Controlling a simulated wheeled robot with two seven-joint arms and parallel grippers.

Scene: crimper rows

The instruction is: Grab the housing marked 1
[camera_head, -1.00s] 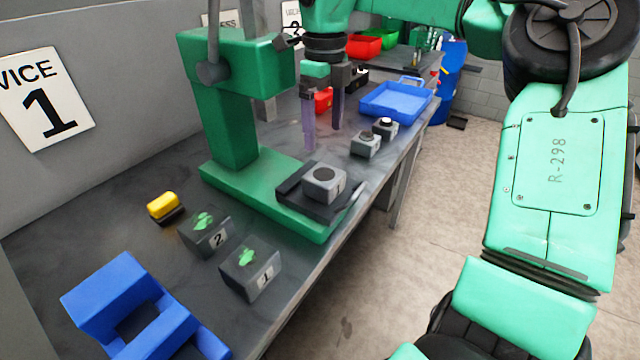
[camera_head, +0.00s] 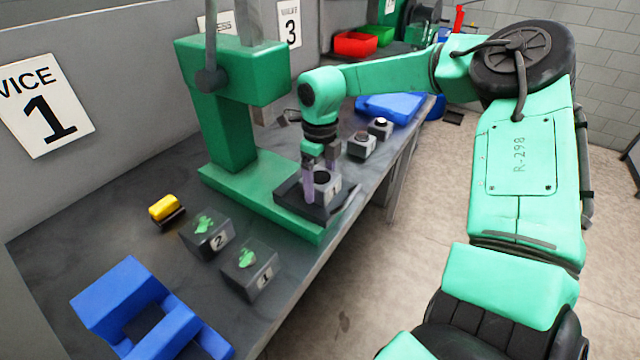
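A grey housing (camera_head: 325,184) with a dark round top and a label that seems to read 1 sits on the dark tray of the green press (camera_head: 227,140). My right gripper (camera_head: 319,180) points down over it. Its fingers are apart, one at the housing's left side and one behind it, and partly cover it. I cannot tell whether they touch it. Two dark boxes with green marks stand nearer on the bench, one marked 2 (camera_head: 207,240) and one marked 1 (camera_head: 250,275). My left gripper is not in view.
Two small grey blocks, one with a reddish top (camera_head: 362,147) and one with a white top (camera_head: 380,128), stand behind the press tray. A blue stand (camera_head: 120,290) and a yellow-topped block (camera_head: 164,207) are at the left.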

